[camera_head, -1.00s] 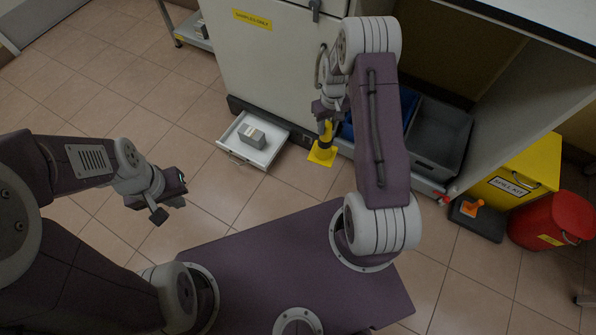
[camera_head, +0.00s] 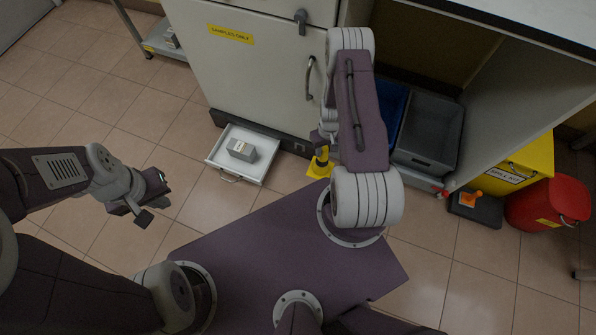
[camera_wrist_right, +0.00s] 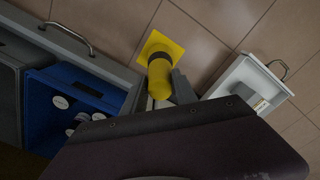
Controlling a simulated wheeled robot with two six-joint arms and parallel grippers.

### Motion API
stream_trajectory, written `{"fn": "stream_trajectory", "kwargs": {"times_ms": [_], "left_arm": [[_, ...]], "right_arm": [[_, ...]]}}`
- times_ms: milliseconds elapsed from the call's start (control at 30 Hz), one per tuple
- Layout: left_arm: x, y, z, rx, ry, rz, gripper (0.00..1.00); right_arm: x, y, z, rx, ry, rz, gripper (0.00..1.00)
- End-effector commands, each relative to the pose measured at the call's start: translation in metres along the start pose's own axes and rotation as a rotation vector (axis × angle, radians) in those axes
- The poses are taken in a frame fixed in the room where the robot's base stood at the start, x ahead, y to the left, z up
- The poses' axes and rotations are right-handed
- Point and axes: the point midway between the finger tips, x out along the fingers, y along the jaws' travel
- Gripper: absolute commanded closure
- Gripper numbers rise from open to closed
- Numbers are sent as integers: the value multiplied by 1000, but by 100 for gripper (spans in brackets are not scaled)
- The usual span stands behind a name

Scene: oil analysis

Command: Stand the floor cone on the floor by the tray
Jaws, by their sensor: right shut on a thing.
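The yellow floor cone (camera_head: 320,168) is under my right gripper (camera_head: 323,140), to the right of the white tray (camera_head: 259,170) and apart from it. My right gripper is shut on the cone's upper part, with the square base downward. In the right wrist view the cone (camera_wrist_right: 160,78) and its base show, with the white tray (camera_wrist_right: 243,72) to the right. I cannot tell whether the base touches the floor. A grey box (camera_head: 242,150) lies in the tray. My left gripper (camera_head: 155,203) is open and empty over the floor at the left.
A white cabinet (camera_head: 262,85) stands behind the tray. A blue bin (camera_head: 391,112) and a grey bin (camera_head: 431,132) stand right of my right arm. A yellow spill-kit box (camera_head: 525,166) and a red bin (camera_head: 548,205) stand farther right. Floor left of the tray is clear.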

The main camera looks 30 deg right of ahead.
Motion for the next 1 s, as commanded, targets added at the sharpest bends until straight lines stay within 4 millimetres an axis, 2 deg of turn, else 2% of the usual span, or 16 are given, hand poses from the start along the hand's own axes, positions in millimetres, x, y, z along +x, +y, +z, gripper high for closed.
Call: {"fn": "stream_trajectory", "kwargs": {"times_ms": [300,433,500,600,767,867,1000], "left_arm": [[64,-1,7,0,0,0,100],[78,-2,8,0,0,0,100],[78,-2,8,0,0,0,100],[80,-2,8,0,0,0,100],[81,-2,8,0,0,0,100],[94,-2,10,0,0,0,100],[122,-2,13,0,0,0,100]], "right_arm": [[46,-56,-6,-6,0,0,100],[55,-80,-8,-5,0,0,100],[57,-89,-9,-4,-1,0,100],[60,-97,-10,-2,-1,0,100],[61,-99,-10,1,-1,0,100],[75,-99,-10,1,-1,0,100],[103,-99,-10,0,-1,0,100]]}}
